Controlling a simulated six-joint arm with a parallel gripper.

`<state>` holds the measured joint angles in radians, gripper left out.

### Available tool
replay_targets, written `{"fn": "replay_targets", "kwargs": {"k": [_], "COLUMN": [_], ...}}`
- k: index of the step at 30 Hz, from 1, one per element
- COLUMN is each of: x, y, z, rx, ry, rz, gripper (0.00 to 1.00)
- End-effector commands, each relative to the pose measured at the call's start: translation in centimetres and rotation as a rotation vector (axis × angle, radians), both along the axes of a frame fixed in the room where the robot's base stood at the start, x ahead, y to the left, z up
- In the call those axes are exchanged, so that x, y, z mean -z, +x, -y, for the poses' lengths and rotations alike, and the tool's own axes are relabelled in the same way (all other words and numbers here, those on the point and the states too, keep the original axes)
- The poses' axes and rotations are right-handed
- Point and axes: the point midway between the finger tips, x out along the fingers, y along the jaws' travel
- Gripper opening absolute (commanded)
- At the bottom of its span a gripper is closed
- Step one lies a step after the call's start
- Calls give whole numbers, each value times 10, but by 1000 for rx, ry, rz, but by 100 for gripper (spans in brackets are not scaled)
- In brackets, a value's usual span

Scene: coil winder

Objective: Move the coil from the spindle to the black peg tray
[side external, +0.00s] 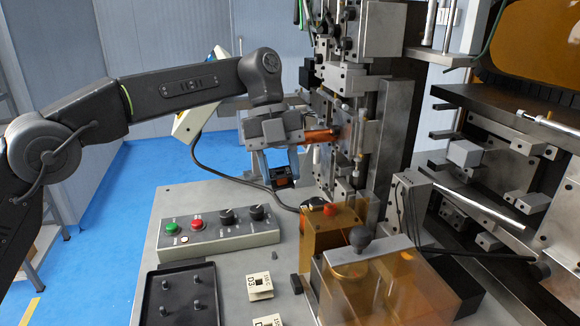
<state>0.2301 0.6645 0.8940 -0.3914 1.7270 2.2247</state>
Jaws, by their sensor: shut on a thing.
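My gripper (282,178) hangs from the wrist at the middle of the view, fingers pointing down. It is shut on the coil (282,184), a small dark piece with orange parts held between the fingertips. The coil appears to be in the air above the bench, apart from the spindle (322,135), an orange-copper shaft sticking out to the left from the machine, just right of and above the fingers. The black peg tray (180,292) lies at the lower left of the bench with several upright pegs, and no coil shows on them.
A control box (219,232) with green and red buttons and knobs stands between gripper and tray. White marked cards (260,287) lie right of the tray. An amber block (332,226) and a clear amber cover (375,290) stand at the right. A black cable (240,181) curves behind the gripper.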

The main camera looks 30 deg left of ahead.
Motion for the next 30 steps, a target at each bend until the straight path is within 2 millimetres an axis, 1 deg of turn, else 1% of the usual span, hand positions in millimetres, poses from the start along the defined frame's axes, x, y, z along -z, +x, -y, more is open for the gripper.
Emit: {"fn": "replay_targets", "kwargs": {"k": [1, 5, 8, 12, 14, 18, 24, 27, 30], "x": [3, 18, 31, 51, 60, 81, 106, 114, 118], "y": [-3, -14, -27, -51, -64, -97, -139, -152, -159], "z": [-11, -41, -64, -95, -107, -132, -155, -161, -163], "rx": [-11, -38, -54, -74, -82, -93, -100, -100, -101], "ry": [5, 21, 34, 52, 58, 75, 90, 93, 95], "rz": [-5, -17, -23, -37, -44, -59, -78, -84, -87], "gripper": [6, 6, 6, 6, 6, 6, 6, 6, 6]}}
